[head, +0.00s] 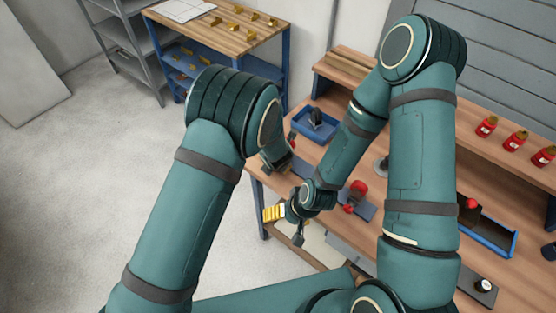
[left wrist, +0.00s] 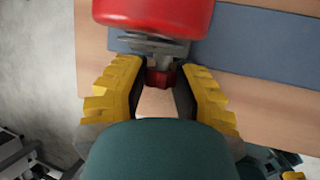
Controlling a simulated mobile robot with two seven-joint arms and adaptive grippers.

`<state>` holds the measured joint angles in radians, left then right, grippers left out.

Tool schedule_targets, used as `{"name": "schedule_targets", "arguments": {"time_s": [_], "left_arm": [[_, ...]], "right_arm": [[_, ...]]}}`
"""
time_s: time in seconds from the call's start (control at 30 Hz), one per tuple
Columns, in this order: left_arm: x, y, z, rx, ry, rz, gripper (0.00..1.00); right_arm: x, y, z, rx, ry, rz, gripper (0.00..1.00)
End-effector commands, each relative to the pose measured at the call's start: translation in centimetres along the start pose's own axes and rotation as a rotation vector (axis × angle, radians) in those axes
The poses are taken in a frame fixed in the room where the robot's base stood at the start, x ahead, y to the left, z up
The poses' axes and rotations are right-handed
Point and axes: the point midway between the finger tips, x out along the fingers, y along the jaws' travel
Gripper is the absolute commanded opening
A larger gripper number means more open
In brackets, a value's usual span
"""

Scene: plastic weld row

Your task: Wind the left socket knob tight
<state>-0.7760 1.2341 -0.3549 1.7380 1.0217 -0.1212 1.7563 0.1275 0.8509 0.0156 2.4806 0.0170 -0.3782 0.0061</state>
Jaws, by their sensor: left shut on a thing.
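In the left wrist view, my left gripper (left wrist: 158,85) has its two yellow fingers on either side of a small red knob (left wrist: 160,76) and is shut on it. A large red rounded body (left wrist: 152,15) with grey metal parts sits just beyond the knob, over a blue-grey plate (left wrist: 250,45). In the head view, my left wrist (head: 276,155) is at the left end of the bench; the arm hides the fingers and most of the left socket. My right gripper (head: 273,213) shows yellow fingers beyond the bench's front edge, apart from the sockets; its opening is unclear.
A second red-knobbed fixture (head: 357,190) stands on the bench right of my right forearm. A blue tray (head: 330,132) with a dark item lies behind. A blue-edged bin (head: 490,238) and several red bottles (head: 515,141) are at right. A side table (head: 225,38) stands far left, beyond open floor.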

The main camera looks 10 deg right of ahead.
Motion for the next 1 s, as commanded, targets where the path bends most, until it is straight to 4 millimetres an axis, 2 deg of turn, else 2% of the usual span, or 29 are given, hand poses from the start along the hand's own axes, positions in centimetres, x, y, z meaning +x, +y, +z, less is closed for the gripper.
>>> {"name": "schedule_targets", "arguments": {"time_s": [0.53, 0.57, 0.6, 0.63, 1.0], "left_arm": [[0.1, -0.11, -0.12, 0.012, 0.002, 0.027, 0.0], [0.1, -0.11, -0.12, 0.012, 0.002, 0.027, 0.38], [0.1, -0.11, -0.12, 0.012, 0.002, 0.026, 0.52], [0.09, -0.11, -0.11, 0.012, 0.002, 0.026, 0.6], [-0.28, -0.06, -0.01, 0.012, 0.0, 0.027, 0.6]], "right_arm": [[-0.11, -0.03, 0.01, 0.0, -0.001, -0.001, 0.88], [-0.11, -0.03, 0.01, 0.0, -0.001, -0.001, 0.88], [-0.11, -0.03, 0.01, 0.0, -0.001, -0.001, 0.88], [-0.11, -0.03, 0.01, 0.0, -0.001, -0.001, 0.88], [-0.12, -0.04, 0.01, -0.001, -0.001, -0.001, 0.88]]}}
